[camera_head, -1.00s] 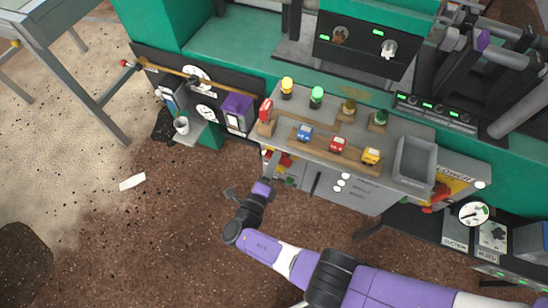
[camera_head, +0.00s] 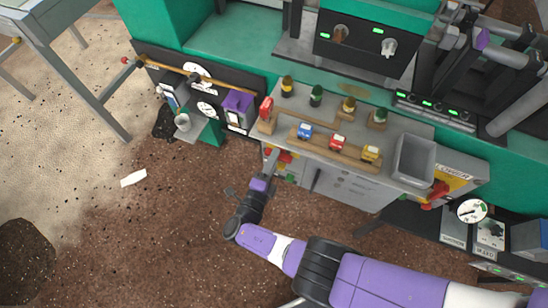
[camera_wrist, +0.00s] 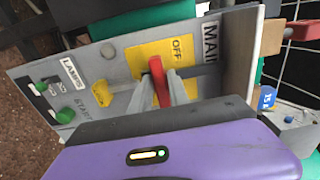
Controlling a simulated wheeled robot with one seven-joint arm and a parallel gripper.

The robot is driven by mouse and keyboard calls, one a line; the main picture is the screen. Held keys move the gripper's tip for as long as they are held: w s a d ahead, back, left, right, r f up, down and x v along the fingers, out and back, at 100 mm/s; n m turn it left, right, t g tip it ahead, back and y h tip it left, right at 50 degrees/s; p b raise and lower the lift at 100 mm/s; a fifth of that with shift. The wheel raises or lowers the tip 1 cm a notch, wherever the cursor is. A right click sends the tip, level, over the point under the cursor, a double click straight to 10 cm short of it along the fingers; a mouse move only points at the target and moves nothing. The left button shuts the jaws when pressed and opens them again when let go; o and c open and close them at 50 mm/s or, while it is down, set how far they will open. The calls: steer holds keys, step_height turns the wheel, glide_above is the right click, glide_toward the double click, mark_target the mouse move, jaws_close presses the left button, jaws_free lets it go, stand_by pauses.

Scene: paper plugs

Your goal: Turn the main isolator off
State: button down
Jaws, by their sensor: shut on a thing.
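The main isolator is a red handle (camera_wrist: 157,76) on a yellow plate (camera_wrist: 146,53), on a grey panel (camera_wrist: 115,62) in the wrist view. The words OFF and MAIN show on the panel; the handle's upper end lies beside OFF. My gripper (camera_wrist: 162,92) is shut on the red handle, one finger on each side. In the head view my gripper (camera_head: 272,160) reaches the left end of the bench front, where the red and yellow of the isolator (camera_head: 286,156) show partly.
Green buttons (camera_wrist: 63,115) and a LAMPS label sit left on the panel. A yellow piece (camera_wrist: 102,93) stands near the handle. Another red handle (camera_head: 437,190) is at right.

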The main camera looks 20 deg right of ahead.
steer(key=c, duration=1.4)
jaws_free()
steer(key=shift+o, duration=0.2)
steer(key=v, duration=0.7)
steer(key=shift+s+a, duration=0.3)
steer(key=shift+s, duration=0.05)
